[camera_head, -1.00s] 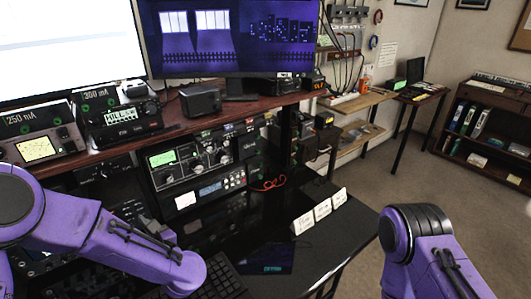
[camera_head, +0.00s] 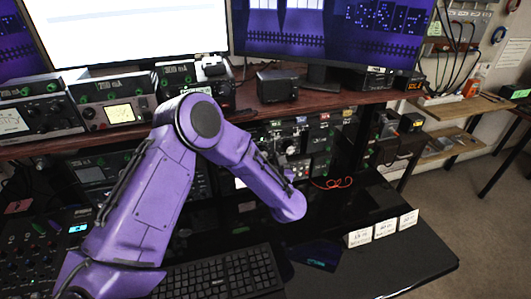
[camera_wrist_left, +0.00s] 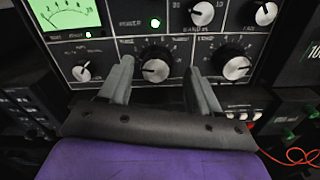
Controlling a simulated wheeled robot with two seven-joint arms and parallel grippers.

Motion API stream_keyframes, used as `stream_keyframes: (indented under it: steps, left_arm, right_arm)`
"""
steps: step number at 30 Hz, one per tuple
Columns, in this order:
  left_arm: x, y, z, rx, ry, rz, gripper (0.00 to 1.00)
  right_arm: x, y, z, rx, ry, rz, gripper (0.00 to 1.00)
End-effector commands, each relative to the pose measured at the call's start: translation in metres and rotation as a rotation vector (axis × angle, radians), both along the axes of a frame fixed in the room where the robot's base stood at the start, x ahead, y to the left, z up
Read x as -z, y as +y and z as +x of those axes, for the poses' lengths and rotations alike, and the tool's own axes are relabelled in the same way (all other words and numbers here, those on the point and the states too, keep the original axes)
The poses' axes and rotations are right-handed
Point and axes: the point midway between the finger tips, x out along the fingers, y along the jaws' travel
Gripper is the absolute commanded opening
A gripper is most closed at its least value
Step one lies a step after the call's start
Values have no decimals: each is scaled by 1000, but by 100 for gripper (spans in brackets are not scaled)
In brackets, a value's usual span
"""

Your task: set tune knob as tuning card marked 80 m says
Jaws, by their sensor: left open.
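The radio tuner (camera_head: 318,140) stands under the shelf, partly hidden by my left arm. In the left wrist view its panel shows a lit green meter (camera_wrist_left: 65,14) and several black knobs with silver caps. My left gripper (camera_wrist_left: 157,68) is open, its fingertips on either side of a large lower-middle knob (camera_wrist_left: 155,66), with no clear contact visible. Another large knob (camera_wrist_left: 236,64) is just right of the right finger. Knob labels are too blurred to read surely. Three white tuning cards (camera_head: 386,230) stand on the black desk; their print is too small to read. My right gripper is out of view.
A keyboard (camera_head: 222,276) lies in front of my left arm. A red cable (camera_head: 332,183) lies right of the tuner, and the wooden shelf (camera_head: 330,100) runs above it. The black desk between the tuner and cards is mostly clear.

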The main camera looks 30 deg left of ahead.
Motion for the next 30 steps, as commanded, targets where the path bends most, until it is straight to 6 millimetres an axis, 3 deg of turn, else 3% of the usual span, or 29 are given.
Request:
stream_keyframes:
  steps: [4,11,17,30]
  left_arm:
    - [0,11,7,-3,1,2,63]
    - [1,13,8,-3,0,1,63]
    - [0,13,8,-2,0,1,7]
    - [1,12,8,-3,57,50,7]
  right_arm:
    - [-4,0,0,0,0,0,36]
    - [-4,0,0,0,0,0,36]
    - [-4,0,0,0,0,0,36]
    - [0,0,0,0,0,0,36]
